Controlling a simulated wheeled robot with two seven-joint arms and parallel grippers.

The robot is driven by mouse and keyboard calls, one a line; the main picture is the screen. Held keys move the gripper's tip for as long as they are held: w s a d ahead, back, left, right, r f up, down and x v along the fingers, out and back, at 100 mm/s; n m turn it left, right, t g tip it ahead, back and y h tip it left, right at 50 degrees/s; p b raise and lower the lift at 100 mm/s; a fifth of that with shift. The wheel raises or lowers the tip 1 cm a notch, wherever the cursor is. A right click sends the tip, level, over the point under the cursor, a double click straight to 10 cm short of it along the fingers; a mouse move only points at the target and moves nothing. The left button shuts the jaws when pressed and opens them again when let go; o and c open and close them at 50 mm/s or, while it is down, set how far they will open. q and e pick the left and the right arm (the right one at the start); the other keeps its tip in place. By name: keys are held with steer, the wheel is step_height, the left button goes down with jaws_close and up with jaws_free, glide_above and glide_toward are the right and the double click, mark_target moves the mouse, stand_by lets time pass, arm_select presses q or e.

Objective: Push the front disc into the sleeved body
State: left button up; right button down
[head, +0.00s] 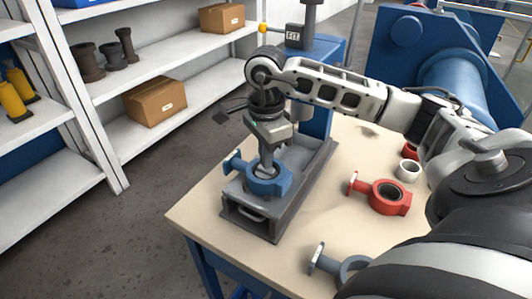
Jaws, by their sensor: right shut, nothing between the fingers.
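A blue valve body (281,184) with a round bore sits in a dark grey fixture (240,226) on the bench. A blue flanged neck sticks out at its left. My right gripper (266,163) is directly above this body, pointing down, with its shut fingers at the bore. The fingers cover the inside of the bore, so I cannot make out a disc or a sleeve there. A red valve body (402,209) with a dark lining in its bore lies to the right on the bench. My left gripper is not in view.
A grey-blue valve body (352,268) is partly hidden by my arm at the bench's front. A white ring (408,170) and a red ring (409,150) lie near the red body. A press labelled FIT (293,37) stands behind the fixture. Shelves (110,65) are at left.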

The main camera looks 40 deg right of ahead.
steer(key=shift+f+b, duration=0.8)
steer(key=shift+f, duration=0.25)
steer(key=shift+r, duration=0.1)
stand_by(0.7)
steer(key=shift+r+p, duration=1.25)
steer(key=shift+r, duration=0.35)
steer(key=shift+r+p, duration=1.7)
steer(key=shift+r, duration=0.75)
